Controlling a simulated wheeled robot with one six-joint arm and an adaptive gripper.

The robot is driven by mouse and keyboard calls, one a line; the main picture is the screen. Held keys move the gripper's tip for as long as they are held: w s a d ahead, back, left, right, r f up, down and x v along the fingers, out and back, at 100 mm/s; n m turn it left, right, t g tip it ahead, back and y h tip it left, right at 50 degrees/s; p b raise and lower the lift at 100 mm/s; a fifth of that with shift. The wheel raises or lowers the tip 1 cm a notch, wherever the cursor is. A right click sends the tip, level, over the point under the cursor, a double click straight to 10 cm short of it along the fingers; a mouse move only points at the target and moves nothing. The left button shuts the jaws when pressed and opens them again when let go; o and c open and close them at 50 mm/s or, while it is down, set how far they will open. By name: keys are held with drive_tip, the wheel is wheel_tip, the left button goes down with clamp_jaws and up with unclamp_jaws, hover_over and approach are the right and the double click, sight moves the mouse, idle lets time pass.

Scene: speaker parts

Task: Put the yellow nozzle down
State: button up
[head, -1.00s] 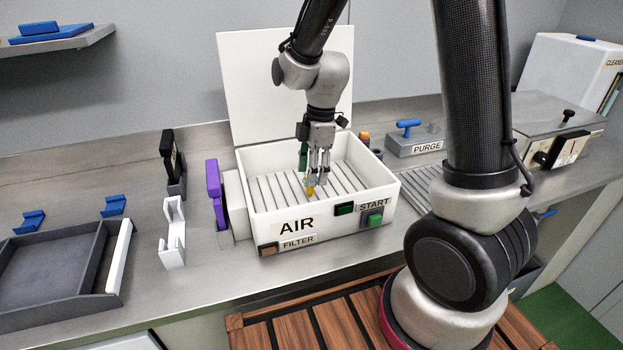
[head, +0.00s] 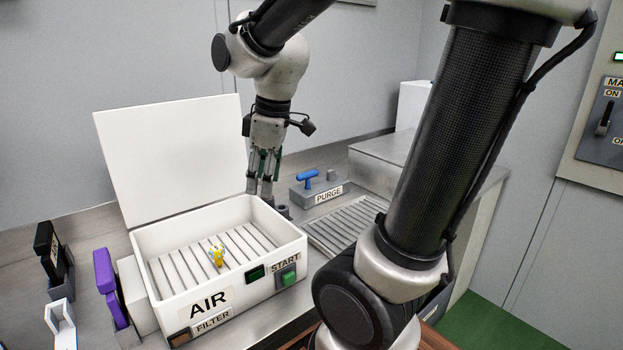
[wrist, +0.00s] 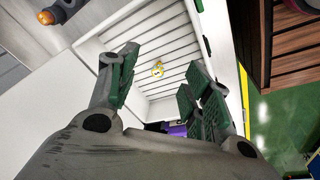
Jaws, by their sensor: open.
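The yellow nozzle (head: 217,255) stands on the slatted floor of the white AIR box (head: 170,308), near the middle and apart from the walls. It also shows as a small yellow ring on the slats in the wrist view (wrist: 158,69). My gripper (head: 266,200) is open and empty. It hangs above and behind the nozzle, over the back right rim of the box. In the wrist view the two fingers (wrist: 158,88) are spread wide with nothing between them.
The box's white lid (head: 170,160) stands open at the back. A green START button (head: 288,278) is on the front. To the right are the PURGE block with a blue handle (head: 324,180) and a grooved drain tray (head: 345,225). A purple-handled part (head: 108,285) stands left.

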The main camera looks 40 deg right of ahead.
drive_tip(key=s+d+r+m+t, duration=0.1)
drive_tip(key=s+d+m, duration=0.1)
drive_tip(key=s+m, duration=0.2)
drive_tip(key=s+d+r+m+t+h, duration=0.1)
drive_tip(key=s+d+m, duration=0.2)
drive_tip(key=s+m, duration=0.2)
drive_tip(key=shift+s+d, duration=0.3)
drive_tip(key=shift+s, duration=0.45)
drive_tip(key=shift+r, duration=0.1)
drive_tip(key=shift+c, duration=0.2)
